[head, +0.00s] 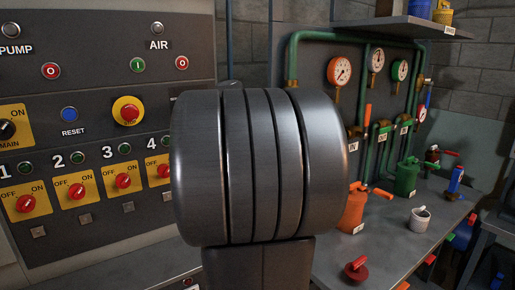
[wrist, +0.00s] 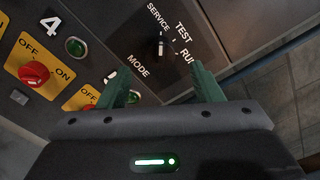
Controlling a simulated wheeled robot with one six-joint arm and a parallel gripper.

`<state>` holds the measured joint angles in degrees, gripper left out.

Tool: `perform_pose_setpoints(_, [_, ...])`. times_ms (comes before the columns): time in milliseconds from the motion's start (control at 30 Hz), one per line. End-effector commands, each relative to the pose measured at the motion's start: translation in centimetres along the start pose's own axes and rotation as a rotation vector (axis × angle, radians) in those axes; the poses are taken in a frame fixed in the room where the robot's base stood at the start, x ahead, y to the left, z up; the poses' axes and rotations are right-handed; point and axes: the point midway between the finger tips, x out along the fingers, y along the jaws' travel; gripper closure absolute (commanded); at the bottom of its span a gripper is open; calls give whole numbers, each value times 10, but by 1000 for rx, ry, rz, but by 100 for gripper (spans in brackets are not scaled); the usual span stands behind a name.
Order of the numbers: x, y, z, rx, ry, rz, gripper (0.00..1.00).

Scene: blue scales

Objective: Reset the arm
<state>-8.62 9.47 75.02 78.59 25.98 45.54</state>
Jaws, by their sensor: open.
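My gripper (wrist: 160,90) shows in the wrist view with its two green fingers spread apart and nothing between them. It faces the control panel, near a mode knob (wrist: 163,45) marked SERVICE, TEST and a partly hidden third word. In the head view my own dark grey arm fills the middle and hides the gripper and part of the panel.
The control panel (head: 90,100) at left carries a blue reset button (head: 69,114), a red emergency button (head: 128,111) and several red rotary switches. At right, a grey bench (head: 385,255) holds an orange can (head: 354,210), a green can (head: 407,178), a white cup (head: 420,219) and a red-handled valve (head: 356,269).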

Motion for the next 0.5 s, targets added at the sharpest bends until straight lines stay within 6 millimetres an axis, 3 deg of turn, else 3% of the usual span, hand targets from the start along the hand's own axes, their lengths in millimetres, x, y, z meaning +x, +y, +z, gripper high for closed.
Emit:
perform_pose_setpoints(200, [35, 0, 1, 1, 0, 2, 41])
perform_pose_setpoints(500, [56, 0, 0, 0, 0, 0, 41])
